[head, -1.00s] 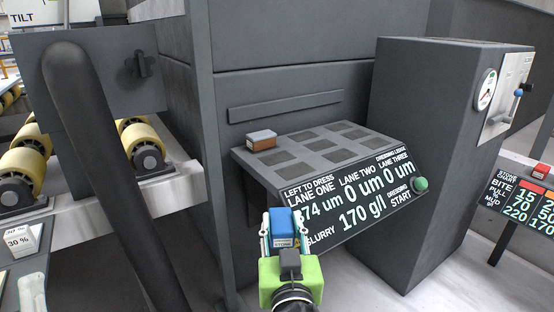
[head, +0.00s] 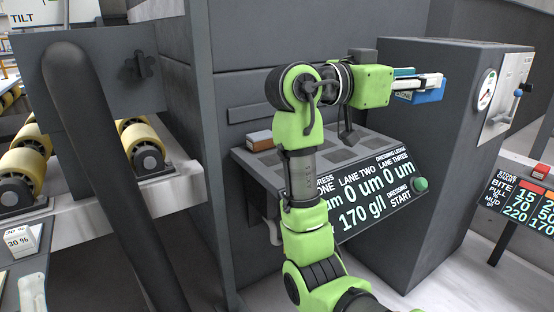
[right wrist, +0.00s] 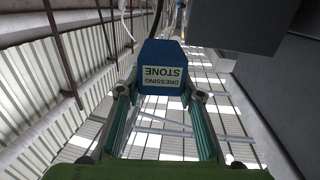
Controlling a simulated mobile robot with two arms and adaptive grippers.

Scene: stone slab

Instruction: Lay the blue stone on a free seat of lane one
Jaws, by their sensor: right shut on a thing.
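The blue stone (head: 430,92), labelled "dressing stone", is in my right gripper (head: 420,84), held out to the right, high above the ledge and in front of the grey cabinet. In the right wrist view the blue stone (right wrist: 162,66) sits between both fingertips of the right gripper (right wrist: 161,92). The dressing ledge (head: 250,158) has dark square seats in three lanes. A grey-topped brown stone (head: 260,140) is on the back left seat, in lane one. My right arm hides part of the seats and the lane one lettering. My left gripper is not in view.
The sloped display panel (head: 375,200) with a green button (head: 420,184) fronts the ledge. A grey cabinet (head: 425,190) with a dial (head: 485,90) stands right of it. A dark thick post and yellow rollers (head: 142,140) are at left.

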